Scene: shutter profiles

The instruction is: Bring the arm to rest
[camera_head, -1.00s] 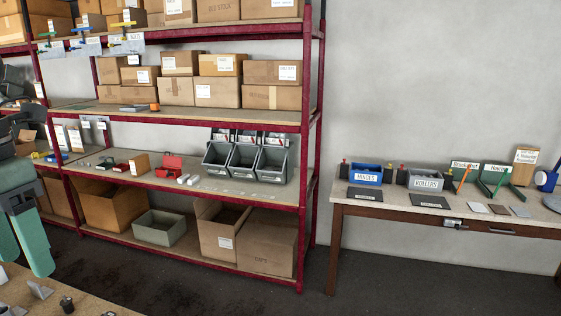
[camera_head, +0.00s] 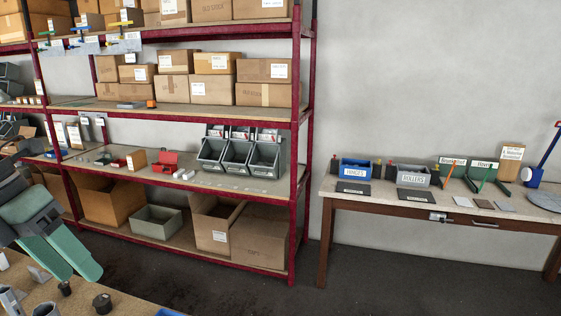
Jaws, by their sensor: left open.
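My left gripper (camera_head: 82,275) shows at the lower left, with a dark grey body and two green fingers pointing down and to the right. It is open, with nothing seen between the fingers. The fingers appear above the near wooden worktop (camera_head: 40,296), apart from the red-framed shelf behind. The rest of my left arm is cut off by the left edge. My right gripper is not in view.
The shelf (camera_head: 297,150) holds cardboard boxes (camera_head: 212,88) and grey bins (camera_head: 237,156). Small dark parts (camera_head: 102,302) lie on the near worktop. A side table (camera_head: 343,210) at right carries a blue hinges bin (camera_head: 354,169) and a rollers bin (camera_head: 412,174). Dark floor between is clear.

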